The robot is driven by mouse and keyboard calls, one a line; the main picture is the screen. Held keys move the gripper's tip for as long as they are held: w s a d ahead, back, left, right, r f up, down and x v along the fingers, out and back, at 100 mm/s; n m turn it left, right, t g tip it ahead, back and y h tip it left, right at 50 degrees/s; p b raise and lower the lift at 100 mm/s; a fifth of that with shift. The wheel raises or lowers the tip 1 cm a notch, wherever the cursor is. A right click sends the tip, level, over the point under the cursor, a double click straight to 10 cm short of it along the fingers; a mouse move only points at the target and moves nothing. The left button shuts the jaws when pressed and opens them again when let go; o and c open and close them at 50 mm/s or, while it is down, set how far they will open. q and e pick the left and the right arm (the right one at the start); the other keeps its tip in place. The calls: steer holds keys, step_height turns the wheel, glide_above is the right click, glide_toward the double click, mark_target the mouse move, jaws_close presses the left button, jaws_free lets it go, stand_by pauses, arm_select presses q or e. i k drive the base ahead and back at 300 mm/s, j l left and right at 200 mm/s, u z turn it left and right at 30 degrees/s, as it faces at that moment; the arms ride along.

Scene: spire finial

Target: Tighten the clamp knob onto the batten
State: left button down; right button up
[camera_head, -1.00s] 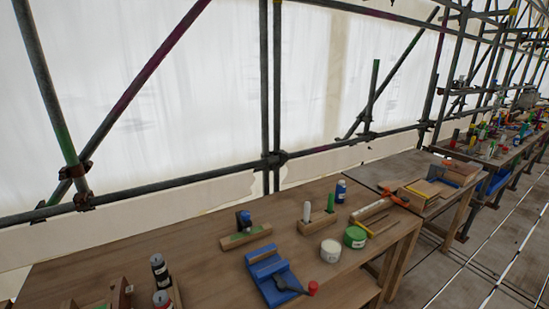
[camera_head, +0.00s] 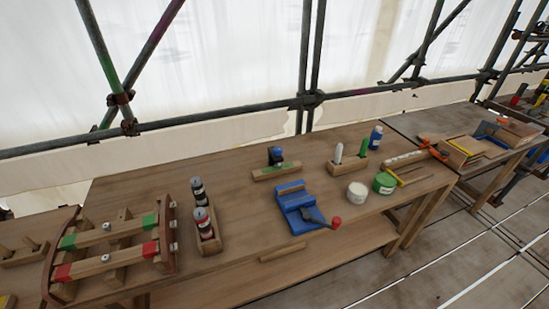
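A small dark clamp with a blue knob-like part (camera_head: 277,154) stands at a short wooden batten with a green patch (camera_head: 268,174), towards the back of the workbench (camera_head: 236,205). I cannot tell how tight it is. In front of it is a blue vise-like block (camera_head: 293,200) with a dark lever ending in a red knob (camera_head: 336,223). A wooden frame (camera_head: 110,245) at the left holds two bars, one with green marks and one with red. Neither of my grippers is in view.
Two spray cans (camera_head: 201,208) stand in a wooden holder. Scaffold tubes (camera_head: 312,60) rise behind. A second table (camera_head: 430,122) adjoins at the right.

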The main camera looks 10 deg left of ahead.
mark_target(277, 150)
steer(key=j+z, duration=0.2)
steer(key=z, duration=0.2)
steer(key=k+j+z, duration=0.1)
steer(key=z, duration=0.3)
steer(key=k+j+z, duration=0.1)
steer(key=j+z, duration=0.3)
steer(key=l, duration=0.1)
